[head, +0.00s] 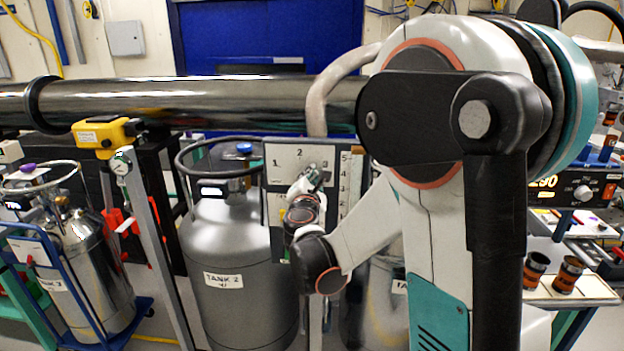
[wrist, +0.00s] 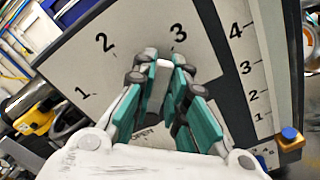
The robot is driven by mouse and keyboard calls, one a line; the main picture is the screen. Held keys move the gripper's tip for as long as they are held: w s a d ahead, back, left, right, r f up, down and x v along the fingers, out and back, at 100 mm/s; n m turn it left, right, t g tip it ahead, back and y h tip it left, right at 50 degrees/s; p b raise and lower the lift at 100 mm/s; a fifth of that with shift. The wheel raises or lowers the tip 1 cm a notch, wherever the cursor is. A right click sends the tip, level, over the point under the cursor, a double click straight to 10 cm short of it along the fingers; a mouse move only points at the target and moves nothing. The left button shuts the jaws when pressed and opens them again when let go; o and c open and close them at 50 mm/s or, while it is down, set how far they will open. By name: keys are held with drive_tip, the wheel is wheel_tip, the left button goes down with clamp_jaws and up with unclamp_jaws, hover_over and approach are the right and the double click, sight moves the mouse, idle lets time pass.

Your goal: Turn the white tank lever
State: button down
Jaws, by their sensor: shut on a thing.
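A panel (head: 282,156) with a white face numbered 1, 2, 3 stands behind my gripper; its face (wrist: 120,30) fills much of the wrist view. My gripper (head: 316,176) is in front of the panel's right part, near the 3. In the wrist view, the teal fingers of my gripper (wrist: 165,62) are closed around a small white piece, the lever (wrist: 163,65), below and left of the 3. The fingers hide most of the lever and its pivot. A partly covered label below seems to read OPEN. In the head view the lever is hidden.
A grey tank (head: 235,275) labelled TANK 2 stands left of my arm, and a silver tank (head: 95,265) on a blue cart is further left. A horizontal metal pipe (head: 200,103) crosses above. A vertical scale (wrist: 250,60) and a blue knob (wrist: 290,134) are right of the lever.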

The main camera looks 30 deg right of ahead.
sight(300, 167)
drive_tip(key=n, duration=0.2)
drive_tip(key=a+r+n, duration=0.1)
drive_tip(key=n, duration=0.1)
drive_tip(key=shift+w+a, duration=0.1)
drive_tip(key=shift+w, duration=0.3)
drive_tip(key=shift+w+a+r+n, duration=0.15)
drive_tip(key=shift+a+n, duration=0.1)
drive_tip(key=shift+n, duration=0.5)
drive_tip(key=shift+w+a+f+n, duration=0.1)
drive_tip(key=shift+w+a+n, duration=0.15)
drive_tip(key=shift+n, duration=0.55)
drive_tip(key=shift+w+a+r+n, duration=0.1)
drive_tip(key=shift+a+n, duration=0.15)
drive_tip(key=shift+n, duration=0.5)
drive_tip(key=c, duration=1.6)
unclamp_jaws()
drive_tip(key=v, duration=1.2)
